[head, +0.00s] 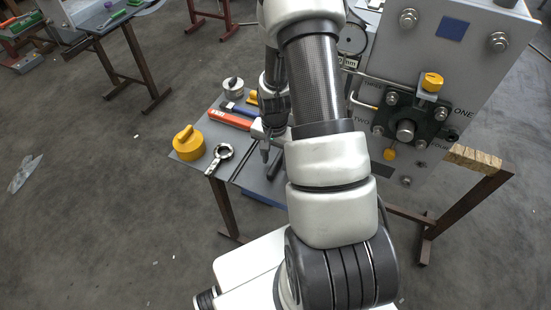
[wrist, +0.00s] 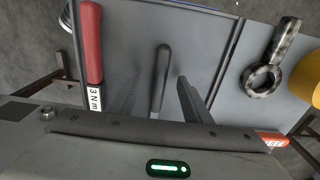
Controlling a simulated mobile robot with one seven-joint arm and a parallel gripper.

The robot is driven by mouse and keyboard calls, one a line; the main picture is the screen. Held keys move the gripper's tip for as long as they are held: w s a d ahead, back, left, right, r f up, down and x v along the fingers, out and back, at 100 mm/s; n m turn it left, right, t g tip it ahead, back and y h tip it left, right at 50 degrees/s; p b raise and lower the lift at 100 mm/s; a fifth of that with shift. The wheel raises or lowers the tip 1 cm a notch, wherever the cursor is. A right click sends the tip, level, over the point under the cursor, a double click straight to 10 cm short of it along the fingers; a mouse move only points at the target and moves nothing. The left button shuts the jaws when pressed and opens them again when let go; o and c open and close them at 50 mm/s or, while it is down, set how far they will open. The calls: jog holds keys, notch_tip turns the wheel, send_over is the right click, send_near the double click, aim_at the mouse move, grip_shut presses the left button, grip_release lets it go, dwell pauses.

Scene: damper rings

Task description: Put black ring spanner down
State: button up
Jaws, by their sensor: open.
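A dark bar with a rounded end, which looks like the black ring spanner's handle (wrist: 163,62), lies between the two fingers of my gripper (wrist: 158,92) in the wrist view. The fingers stand apart, with a gap on either side of it. Its other end is hidden behind the gripper body, so I cannot see a ring on it. In the head view my gripper (head: 265,150) is low over the grey bench (head: 222,172), partly hidden by my arm. I cannot make out the dark bar clearly there.
A mottled steel ring tool (head: 220,157) and a yellow knobbed weight (head: 188,143) lie at the bench's left. A red-handled torque tool (wrist: 91,45) is left of the fingers in the wrist view. A grey machine panel (head: 440,80) with bolts stands at the right.

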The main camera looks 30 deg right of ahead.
notch_tip(320, 180, up, 18)
jog(key=shift+s+a+f, duration=0.15)
jog(key=shift+a+f, duration=0.05)
jog(key=shift+f, duration=0.05)
dwell(0.4)
dwell(0.6)
jog(key=s+a+r+n+t+p, duration=0.1)
jog(key=s+a+r+n, duration=0.25)
jog(key=r, duration=0.45)
jog(key=s+a+r+n+t+p, duration=0.15)
jog(key=a+r, duration=0.25)
jog(key=r, duration=0.4)
jog(key=s+a+r+n+t, duration=0.3)
jog(key=s+a+r+n, duration=0.1)
jog(key=s+r, duration=0.3)
jog(key=shift+s+a+n, duration=0.2)
jog(key=shift+s+n, duration=0.5)
jog(key=shift+s, duration=0.55)
